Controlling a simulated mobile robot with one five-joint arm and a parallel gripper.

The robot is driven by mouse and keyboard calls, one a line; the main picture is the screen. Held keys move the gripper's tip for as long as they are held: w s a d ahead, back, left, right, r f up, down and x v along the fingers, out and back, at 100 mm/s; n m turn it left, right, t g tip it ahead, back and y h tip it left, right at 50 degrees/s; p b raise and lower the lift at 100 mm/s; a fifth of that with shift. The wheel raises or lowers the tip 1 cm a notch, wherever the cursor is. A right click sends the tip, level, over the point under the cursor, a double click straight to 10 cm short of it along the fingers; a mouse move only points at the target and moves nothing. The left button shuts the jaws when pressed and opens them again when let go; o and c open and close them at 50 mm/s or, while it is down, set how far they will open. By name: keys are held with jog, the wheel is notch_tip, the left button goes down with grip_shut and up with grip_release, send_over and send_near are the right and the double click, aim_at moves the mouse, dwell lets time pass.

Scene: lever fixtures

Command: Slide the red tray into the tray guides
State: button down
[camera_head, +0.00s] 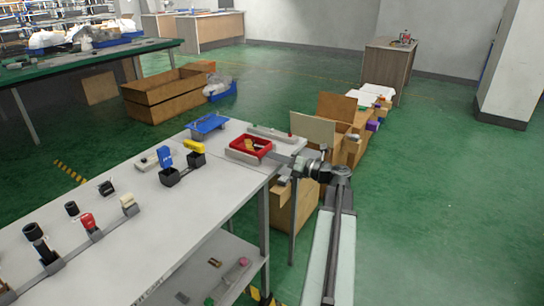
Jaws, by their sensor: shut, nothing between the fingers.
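The red tray (250,145) lies on the far right part of the white table, with a small yellowish object (249,143) inside it. A grey flat fixture with raised edges (235,157) lies around or under the tray; I cannot tell how the tray sits against the guides. A grey bar (270,132) runs behind it. The fingertips are small and hard to make out.
A blue tray-like piece (208,124) lies left of the red tray. Black, blue, yellow and red lever fixtures (88,221) line the white table (150,245). Cardboard boxes (337,106) stand beyond its right end. Green floor is open at right.

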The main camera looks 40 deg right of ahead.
jog(key=v, duration=0.9)
jog(key=shift+s, duration=0.2)
